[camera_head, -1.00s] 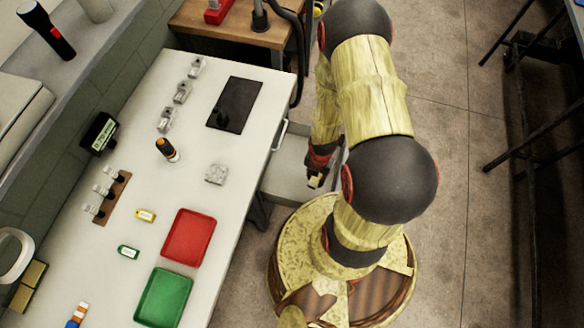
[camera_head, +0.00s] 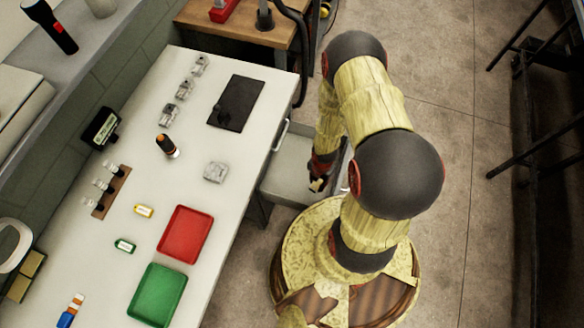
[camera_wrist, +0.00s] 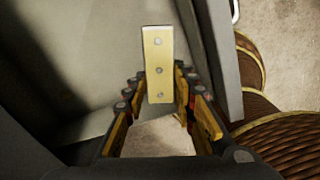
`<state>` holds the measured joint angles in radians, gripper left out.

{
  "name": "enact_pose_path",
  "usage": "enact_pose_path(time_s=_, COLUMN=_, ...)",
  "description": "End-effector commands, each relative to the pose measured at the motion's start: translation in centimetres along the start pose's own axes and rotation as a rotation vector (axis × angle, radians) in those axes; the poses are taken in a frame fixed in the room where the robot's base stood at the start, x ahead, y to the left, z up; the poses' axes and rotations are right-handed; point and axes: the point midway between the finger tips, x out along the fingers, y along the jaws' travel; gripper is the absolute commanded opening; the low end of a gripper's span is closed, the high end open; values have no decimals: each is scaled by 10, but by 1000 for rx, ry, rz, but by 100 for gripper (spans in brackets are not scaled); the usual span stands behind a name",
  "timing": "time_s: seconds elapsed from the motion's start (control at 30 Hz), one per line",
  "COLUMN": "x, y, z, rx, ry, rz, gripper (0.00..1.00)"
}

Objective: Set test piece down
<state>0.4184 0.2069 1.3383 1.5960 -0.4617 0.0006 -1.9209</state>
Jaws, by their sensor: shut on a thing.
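The test piece (camera_wrist: 158,62) is a flat, pale yellow-cream bar with several small round marks in a line. In the wrist view it stands between my fingertips, its upper part sticking out beyond them. My gripper (camera_wrist: 159,88) is shut on it. In the head view my gripper (camera_head: 317,185) hangs low beside the bench, at an open grey drawer (camera_head: 291,168). The piece shows there only as a small pale spot at the fingertips. The wrist view shows grey drawer walls and a shadowed floor around the piece. I cannot tell whether the piece touches the drawer floor.
The white bench (camera_head: 180,205) holds a red tray (camera_head: 186,234), a green tray (camera_head: 157,295), a black pad (camera_head: 236,103), a grey block (camera_head: 214,172) and an orange-topped tool (camera_head: 166,145). The drawer's wall (camera_wrist: 217,55) stands close right of my fingers.

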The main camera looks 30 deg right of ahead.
Motion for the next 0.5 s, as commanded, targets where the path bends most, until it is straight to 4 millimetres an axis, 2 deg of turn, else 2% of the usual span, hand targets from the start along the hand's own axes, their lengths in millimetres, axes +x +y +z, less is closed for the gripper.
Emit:
enact_pose_path(time_s=0.27, x=2, y=12, z=6, rx=54, ry=0, rz=0, gripper=1)
enact_pose_path(time_s=0.5, x=13, y=25, z=26, rx=60, ry=1, rz=-1, gripper=1)
